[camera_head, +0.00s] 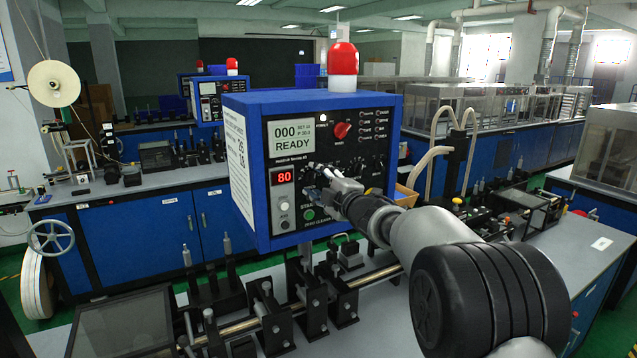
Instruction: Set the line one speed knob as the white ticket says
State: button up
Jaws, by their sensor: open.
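A blue control box (385,103) with a black front panel stands on the near bench. Its screen (287,140) reads 000 and READY, and a red display (285,178) reads 80. A red knob (342,130) sits right of the screen. A white printed sheet (238,160) is on the box's left side; most of its print is too small to read, and I cannot tell if it is the ticket. My gripper (313,186) is in front of the panel's lower middle, open, with nothing visible in it. It covers part of the panel. I cannot single out the line one speed knob.
A red beacon (343,60) tops the box. A green button (309,214) is low on the panel, left of my gripper. Black fixtures (273,318) on a rail stand below the box. A curved beige tube (430,165) rises at right, behind my arm.

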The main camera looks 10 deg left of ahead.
jog(key=v, duration=1.2)
jog(key=s+d+m+g+h, duration=0.2)
jog(key=s+d+m+h, duration=0.9)
jog(key=s+d, duration=0.35)
jog(key=s+f+m+g, duration=0.4)
jog(key=s+f, duration=0.3)
jog(key=s, duration=0.8)
jog(key=s+d+f+m+g+y, duration=0.1)
jog(key=s+f+m+g, duration=0.3)
jog(key=s, duration=1.1)
notch_tip(320, 180, down, 3)
jog(key=m, duration=0.2)
jog(key=shift+m, duration=0.4)
